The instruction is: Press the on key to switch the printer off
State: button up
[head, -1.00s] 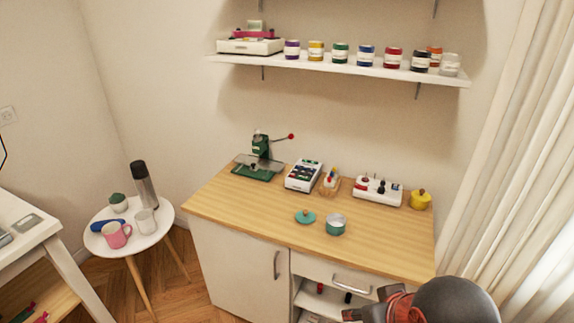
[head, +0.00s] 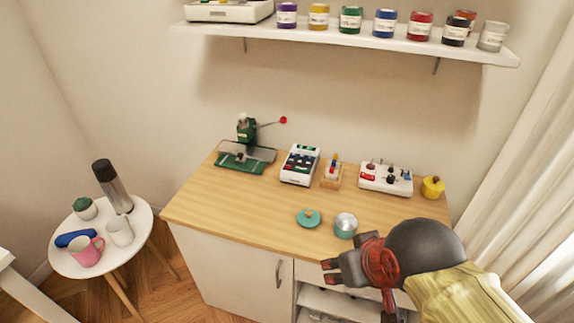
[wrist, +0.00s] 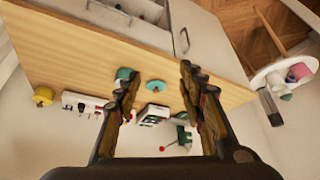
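A white device with dark keys and a green strip (head: 300,165) lies on the wooden counter, right of the green press. A second white device with knobs and red parts (head: 386,178) lies further right. No printer label is readable, so I cannot tell which of the two is the printer, and no on key can be made out. My gripper (head: 332,272) is at the lower right, in front of the counter and apart from both devices. In the wrist view, its fingers (wrist: 160,74) are spread with nothing held between them; the keyed device (wrist: 153,113) shows between them, further off.
The teal pot (head: 345,225) and teal lid (head: 308,218) are on the front of the counter (head: 240,209). A small holder (head: 331,174) stands between the devices. The green press (head: 246,150) is left, the yellow pot (head: 433,187) right. A shelf (head: 330,38) with jars hangs above.

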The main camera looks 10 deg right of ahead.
jog(key=c, duration=0.3)
